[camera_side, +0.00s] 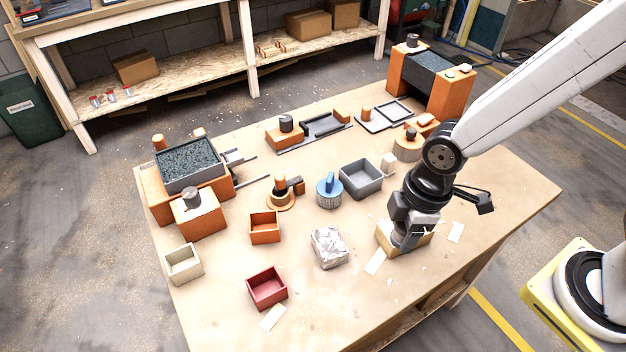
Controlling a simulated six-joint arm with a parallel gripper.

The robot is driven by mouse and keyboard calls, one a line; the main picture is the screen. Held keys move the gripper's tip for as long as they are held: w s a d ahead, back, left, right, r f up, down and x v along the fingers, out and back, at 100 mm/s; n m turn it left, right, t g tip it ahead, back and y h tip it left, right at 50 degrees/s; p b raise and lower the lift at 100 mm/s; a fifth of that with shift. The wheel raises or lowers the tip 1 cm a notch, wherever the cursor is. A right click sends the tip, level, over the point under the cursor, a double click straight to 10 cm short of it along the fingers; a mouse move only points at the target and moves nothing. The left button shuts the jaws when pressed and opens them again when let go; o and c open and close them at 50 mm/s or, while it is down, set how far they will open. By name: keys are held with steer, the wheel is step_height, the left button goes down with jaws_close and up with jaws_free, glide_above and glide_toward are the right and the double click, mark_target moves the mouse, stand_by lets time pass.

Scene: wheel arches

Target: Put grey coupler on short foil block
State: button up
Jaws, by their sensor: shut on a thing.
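The short foil block (328,247), crumpled and silvery, sits on the front middle of the table with its top bare. My gripper (402,236) is to its right, low over a tan box-like block (422,243). It is shut on what looks like the grey coupler (404,242), a small grey round piece mostly hidden by the fingers. I cannot tell whether the coupler touches the tan block.
A grey bin (361,179) and a blue-topped round piece (329,190) stand behind the foil block. A red box (267,288) and an orange box (264,227) are to its left. White paper slips lie near my gripper. The table's front right is clear.

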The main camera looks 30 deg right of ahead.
steer(key=w+a+f, duration=0.3)
steer(key=w+f, duration=0.1)
steer(key=w, duration=0.4)
glide_above(327, 242)
steer(key=s, duration=0.1)
steer(key=f, duration=0.2)
steer(key=d+f, duration=0.1)
steer(key=f, duration=0.1)
steer(key=shift+s+f, duration=0.2)
steer(key=shift+f, duration=0.05)
steer(key=shift+w+a+f, duration=0.2)
steer(key=shift+w+f, duration=0.15)
steer(key=shift+f, duration=0.1)
steer(key=shift+w+a+f, duration=0.15)
steer(key=shift+w+f, duration=0.1)
steer(key=shift+f, duration=1.55)
steer(key=shift+f, duration=0.1)
steer(key=o, duration=1.2)
steer(key=shift+o, duration=0.2)
